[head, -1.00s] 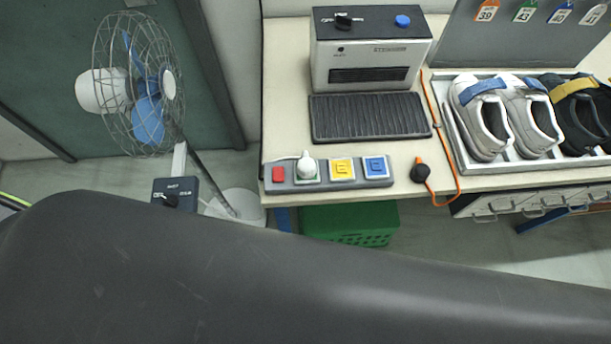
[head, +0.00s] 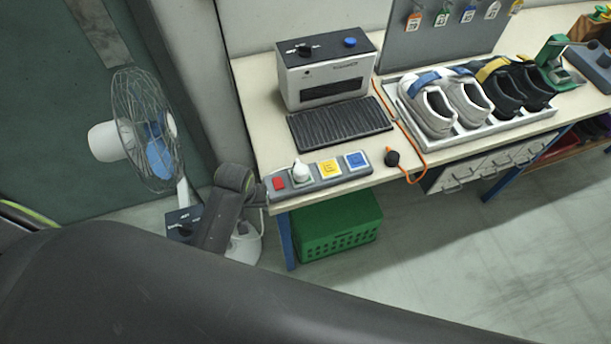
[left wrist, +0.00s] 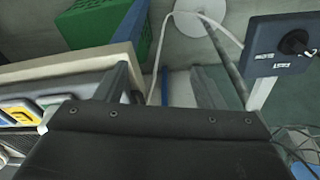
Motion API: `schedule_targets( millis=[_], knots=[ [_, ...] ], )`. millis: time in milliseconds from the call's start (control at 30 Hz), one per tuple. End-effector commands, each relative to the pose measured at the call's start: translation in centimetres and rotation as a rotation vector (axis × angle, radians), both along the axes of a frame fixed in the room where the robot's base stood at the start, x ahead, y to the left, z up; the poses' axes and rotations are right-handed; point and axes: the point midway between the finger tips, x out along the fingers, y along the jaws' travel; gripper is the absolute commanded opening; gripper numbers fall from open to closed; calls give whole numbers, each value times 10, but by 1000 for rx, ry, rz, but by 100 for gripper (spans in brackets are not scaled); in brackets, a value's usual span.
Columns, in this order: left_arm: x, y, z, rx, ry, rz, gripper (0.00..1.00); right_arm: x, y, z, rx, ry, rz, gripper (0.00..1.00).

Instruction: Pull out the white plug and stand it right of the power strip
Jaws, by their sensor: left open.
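The white plug (head: 301,173) stands upright in the power strip (head: 322,184), in the socket between the red switch and the yellow socket. The strip lies along the table's front edge, with a blue socket at its right end. My left gripper (left wrist: 165,88) is open and empty in the left wrist view, its two fingers apart over the floor beside the table edge. In the head view my left wrist is just left of the strip, and its fingers are hard to make out. Part of the strip (left wrist: 18,116) shows at the left of the wrist view. My right gripper is not in view.
A black plug (head: 392,158) with an orange cord lies right of the strip, with a little clear tabletop between. The heater (head: 325,85) and its ribbed mat (head: 340,124) stand behind. A shoe tray (head: 470,137) is farther right. A fan (head: 148,135) stands left; a green crate (head: 340,228) sits below.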

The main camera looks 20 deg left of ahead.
Motion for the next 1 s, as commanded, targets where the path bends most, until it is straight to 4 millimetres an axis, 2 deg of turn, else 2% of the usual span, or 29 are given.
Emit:
schedule_targets(
  millis=[233,367,600,700,833,1000],
  knots=[
    [34,-21,25,-29,24,57,63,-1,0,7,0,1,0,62],
    [56,-35,47,-47,42,98,63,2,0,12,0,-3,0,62],
    [104,-72,79,-68,99,181,63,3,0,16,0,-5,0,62],
    [118,-85,91,-70,119,206,63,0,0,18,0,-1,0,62],
    [129,-96,103,-68,137,230,63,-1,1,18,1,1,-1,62],
    [134,-101,108,-66,146,242,63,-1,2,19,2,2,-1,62]
  ],
)
